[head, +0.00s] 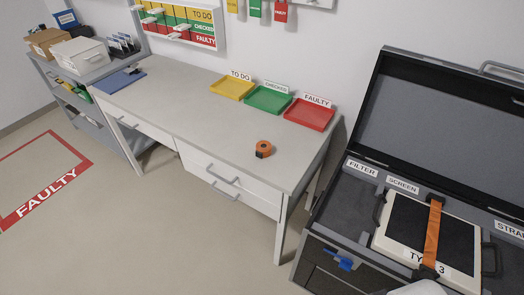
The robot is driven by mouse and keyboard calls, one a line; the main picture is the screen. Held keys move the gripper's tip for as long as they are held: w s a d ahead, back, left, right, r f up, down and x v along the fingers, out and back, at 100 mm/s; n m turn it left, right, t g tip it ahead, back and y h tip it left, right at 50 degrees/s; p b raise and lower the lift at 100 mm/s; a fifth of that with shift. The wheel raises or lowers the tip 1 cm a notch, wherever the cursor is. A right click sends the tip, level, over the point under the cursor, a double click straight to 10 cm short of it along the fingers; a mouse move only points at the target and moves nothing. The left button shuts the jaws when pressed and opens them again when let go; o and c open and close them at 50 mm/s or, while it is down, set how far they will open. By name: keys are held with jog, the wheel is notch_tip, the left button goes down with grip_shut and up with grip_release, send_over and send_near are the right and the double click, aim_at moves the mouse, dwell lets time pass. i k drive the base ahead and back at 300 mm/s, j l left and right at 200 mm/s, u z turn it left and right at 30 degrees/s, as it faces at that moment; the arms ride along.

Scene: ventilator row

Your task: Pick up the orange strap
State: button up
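A small orange coil with a black end (264,148), which looks like a rolled strap, sits on the grey workbench (185,105) near its front right. A flat orange strap (433,235) with dark ends lies across a white-framed dark panel (405,222) in the open case at the right. The panel's label is partly covered and reads "TY" and "3". My gripper is not visible. A pale rounded part, perhaps of my arm, shows at the bottom edge in front of the case. Nothing is seen touching either orange item.
Yellow (233,88), green (267,100) and red (309,114) trays stand along the bench's back. The open case (335,215) has compartments labelled FILTER, SCREEN and a cut-off "STRA". A grey shelf trolley (90,75) stands left. The floor before the bench is clear.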

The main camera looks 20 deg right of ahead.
aim_at(263, 148)
jog(key=i+l+u, duration=0.2)
jog(key=i+u, duration=0.2)
jog(key=i+l+u, duration=0.25)
jog(key=u, duration=0.2)
jog(key=i+l+u, duration=0.2)
jog(key=l+u, duration=0.2)
